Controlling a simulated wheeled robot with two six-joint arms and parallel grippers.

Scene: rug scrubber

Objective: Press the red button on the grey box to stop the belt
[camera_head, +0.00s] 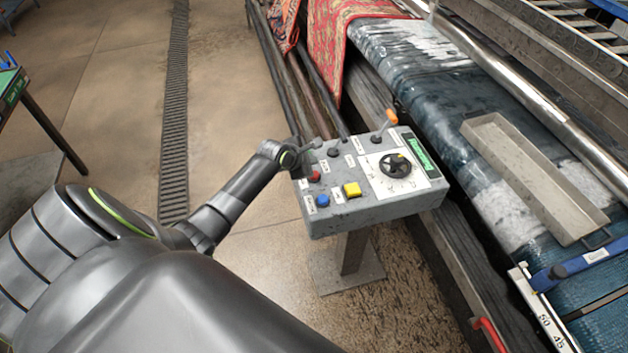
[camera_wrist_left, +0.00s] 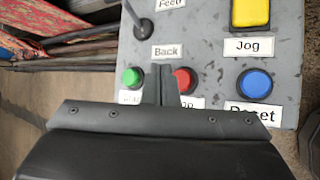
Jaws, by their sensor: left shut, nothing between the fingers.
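The grey box (camera_head: 370,200) stands on a post beside the belt (camera_head: 425,75). The red button (camera_head: 314,176) is near its left edge, and in the left wrist view the red button (camera_wrist_left: 186,80) lies between a green button (camera_wrist_left: 132,77) and a blue one (camera_wrist_left: 255,84). My left gripper (camera_head: 305,165) is shut and empty, over the left side of the box. In the left wrist view its fingertips (camera_wrist_left: 158,72) are just left of the red button, between it and the green button. I cannot tell whether they touch the panel. My right gripper is out of view.
The panel also has a yellow button (camera_head: 352,190), a black dial (camera_head: 396,166) and an orange-tipped lever (camera_head: 388,120). A metal tray (camera_head: 530,175) lies on the belt. A red rug (camera_head: 345,30) hangs at the back. The floor left of the box is clear.

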